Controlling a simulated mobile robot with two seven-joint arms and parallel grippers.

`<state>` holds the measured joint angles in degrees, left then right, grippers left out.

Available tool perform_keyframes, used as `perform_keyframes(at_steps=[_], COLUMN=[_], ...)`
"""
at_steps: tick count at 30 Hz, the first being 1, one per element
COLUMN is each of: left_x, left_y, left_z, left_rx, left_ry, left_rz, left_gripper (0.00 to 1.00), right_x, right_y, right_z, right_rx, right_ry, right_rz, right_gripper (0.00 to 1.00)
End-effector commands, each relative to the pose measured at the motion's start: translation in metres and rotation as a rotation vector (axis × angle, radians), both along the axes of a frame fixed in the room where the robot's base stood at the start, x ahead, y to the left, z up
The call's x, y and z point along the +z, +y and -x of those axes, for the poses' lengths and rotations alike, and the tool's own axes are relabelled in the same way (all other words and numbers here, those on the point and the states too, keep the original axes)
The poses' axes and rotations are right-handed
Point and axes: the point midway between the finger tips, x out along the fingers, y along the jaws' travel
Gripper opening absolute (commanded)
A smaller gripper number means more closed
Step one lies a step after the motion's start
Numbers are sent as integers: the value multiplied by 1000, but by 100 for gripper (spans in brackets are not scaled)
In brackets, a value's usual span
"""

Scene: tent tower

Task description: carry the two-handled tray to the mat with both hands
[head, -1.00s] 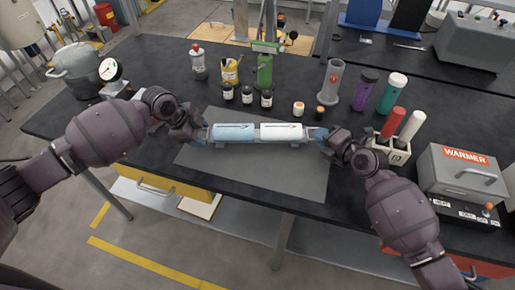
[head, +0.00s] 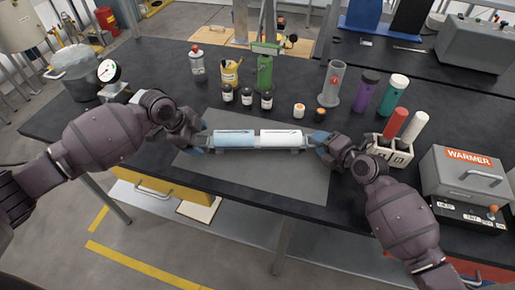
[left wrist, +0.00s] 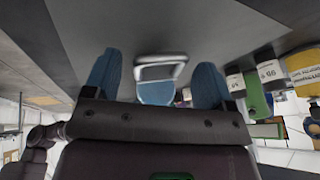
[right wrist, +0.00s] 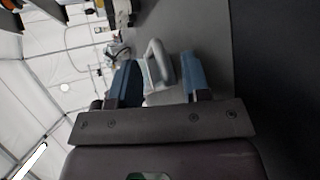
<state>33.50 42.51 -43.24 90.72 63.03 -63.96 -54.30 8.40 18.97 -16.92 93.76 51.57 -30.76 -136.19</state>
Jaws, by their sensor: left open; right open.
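The two-handled tray (head: 259,149) lies level on the grey mat (head: 255,178), near its middle, with its long side running left to right. It carries a blue piece (head: 233,140) on the left and a white piece (head: 281,138) on the right. My left gripper (head: 204,141) is open at the tray's left end. In the left wrist view the grey handle (left wrist: 160,61) shows between and beyond the spread blue fingers. My right gripper (head: 317,141) is open at the right end. The right handle (right wrist: 157,62) shows between its fingers in the right wrist view.
Small black jars (head: 247,97), a green bottle (head: 264,73) and a grey cylinder (head: 330,84) stand behind the mat. A holder (head: 391,150) with red and white tubes stands close to my right gripper. The warmer box (head: 465,173) is at the right. The front of the mat is clear.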

Motion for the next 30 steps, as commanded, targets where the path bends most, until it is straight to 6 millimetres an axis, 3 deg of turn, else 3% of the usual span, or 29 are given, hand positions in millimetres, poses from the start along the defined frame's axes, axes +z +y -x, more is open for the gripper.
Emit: perform_keyframes(at_steps=[15,24,30], left_x=[82,100,100], left_y=[35,42,42], left_z=[20,25,25], left_rx=[-2,-1,-1], left_ry=[-2,0,0], left_rz=[-2,0,1], left_gripper=[78,78,78], right_x=[0,1,7], right_y=[0,-2,-14], right_z=[0,2,17], right_rx=[0,-1,0], right_ry=[0,0,-1], right_rz=[0,2,4], right_gripper=[43,43,43])
